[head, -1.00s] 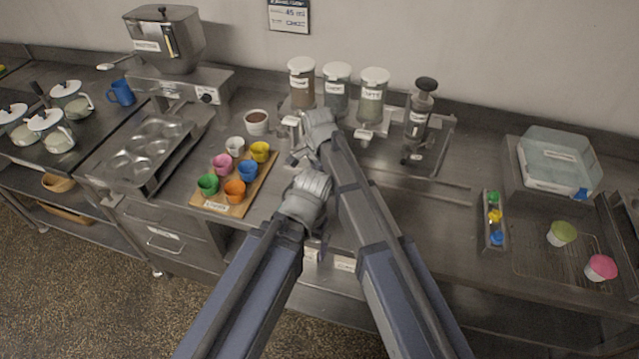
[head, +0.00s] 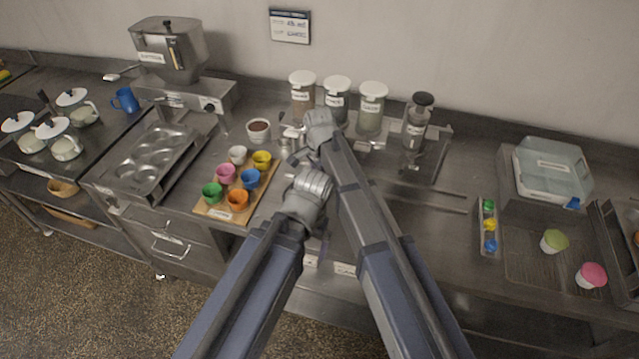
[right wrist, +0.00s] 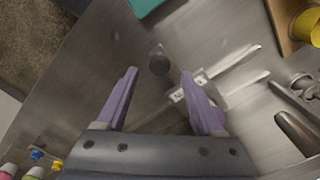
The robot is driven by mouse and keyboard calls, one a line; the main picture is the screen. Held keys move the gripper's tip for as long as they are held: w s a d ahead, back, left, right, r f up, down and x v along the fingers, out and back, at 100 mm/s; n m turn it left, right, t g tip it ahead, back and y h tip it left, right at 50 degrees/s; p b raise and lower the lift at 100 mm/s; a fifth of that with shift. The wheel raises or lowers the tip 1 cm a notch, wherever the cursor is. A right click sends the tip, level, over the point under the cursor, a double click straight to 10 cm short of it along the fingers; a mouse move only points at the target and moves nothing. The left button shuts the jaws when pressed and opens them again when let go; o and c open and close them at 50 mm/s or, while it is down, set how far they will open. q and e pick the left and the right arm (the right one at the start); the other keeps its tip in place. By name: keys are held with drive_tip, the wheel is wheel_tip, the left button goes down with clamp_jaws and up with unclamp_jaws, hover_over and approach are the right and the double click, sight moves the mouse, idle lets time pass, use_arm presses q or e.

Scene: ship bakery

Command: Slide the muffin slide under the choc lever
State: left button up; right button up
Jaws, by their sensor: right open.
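Three white-lidded jars, left (head: 302,92), middle (head: 336,98) and right (head: 371,107), stand in a row on a metal rack. Their labels are too small to read, so I cannot tell which lever is the choc one.
A wooden board (head: 217,213) with several coloured cups and a brown-filled bowl (head: 258,130) are left of my arms. A grey press (head: 417,125) stands right of the jars. A light panel (head: 488,228) and lidded box (head: 550,170) are further right.

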wheel_tip(320, 180, up, 4)
drive_tip(key=p, duration=0.2)
drive_tip(key=shift+f+p, duration=0.15)
drive_tip(key=shift+p, duration=0.15)
use_arm(q)
wheel_tip(320, 180, up, 4)
drive_tip(key=shift+f, duration=0.15)
drive_tip(key=shift+f, duration=0.15)
use_arm(e)
drive_tip(key=shift+f, duration=0.15)
wheel_tip(320, 180, down, 8)
drive_tip(key=b, duration=0.8)
use_arm(q)
wheel_tip(320, 180, down, 8)
drive_tip(key=shift+r, duration=0.2)
use_arm(e)
drive_tip(key=shift+r, duration=0.25)
